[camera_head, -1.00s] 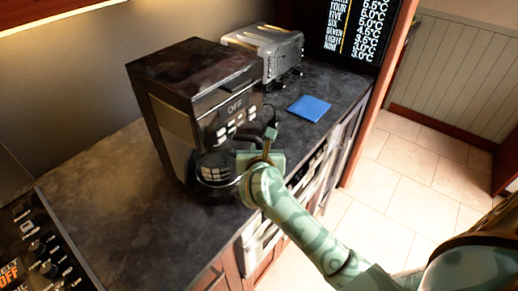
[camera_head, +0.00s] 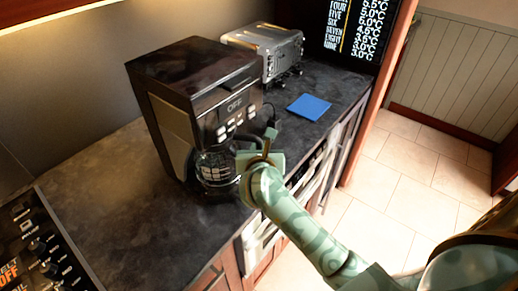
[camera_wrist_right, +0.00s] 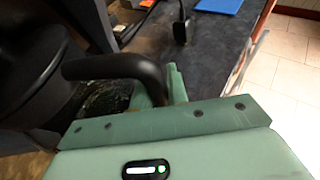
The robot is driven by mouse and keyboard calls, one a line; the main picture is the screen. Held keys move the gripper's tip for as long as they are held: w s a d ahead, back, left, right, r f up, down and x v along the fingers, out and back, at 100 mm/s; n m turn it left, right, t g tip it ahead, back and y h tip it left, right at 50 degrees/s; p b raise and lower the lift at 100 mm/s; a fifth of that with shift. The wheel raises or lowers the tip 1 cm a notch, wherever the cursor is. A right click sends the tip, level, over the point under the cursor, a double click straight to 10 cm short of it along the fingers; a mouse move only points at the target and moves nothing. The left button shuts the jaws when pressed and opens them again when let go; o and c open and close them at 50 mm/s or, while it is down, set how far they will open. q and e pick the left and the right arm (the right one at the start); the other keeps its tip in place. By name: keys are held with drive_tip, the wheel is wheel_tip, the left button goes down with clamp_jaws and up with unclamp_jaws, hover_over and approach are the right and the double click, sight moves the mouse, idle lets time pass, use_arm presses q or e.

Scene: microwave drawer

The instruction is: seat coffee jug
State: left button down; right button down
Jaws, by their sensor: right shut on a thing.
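The coffee machine (camera_head: 185,95) is a tall dark box on the counter, with buttons and the word OFF on its front. The coffee jug (camera_head: 214,168), glass with a black handle, is at the machine's lower front, under the overhang. Whether it rests fully on the base is hard to tell. My right gripper (camera_head: 246,163) is at the jug's right side, shut on its handle. In the right wrist view the black handle (camera_wrist_right: 115,68) runs into my right gripper's jaws (camera_wrist_right: 165,85), with the dark round jug top (camera_wrist_right: 30,65) at left. My left gripper is not in view.
A toaster (camera_head: 268,48) stands behind the machine. A blue square (camera_head: 309,107) lies on the dark counter (camera_head: 120,185) to the right. A stove panel (camera_head: 40,245) is at lower left. A black plug-like piece (camera_wrist_right: 181,30) shows in the wrist view.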

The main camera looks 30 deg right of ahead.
drive_tip(key=c, duration=1.3)
unclamp_jaws()
drive_tip(key=shift+s, duration=0.1)
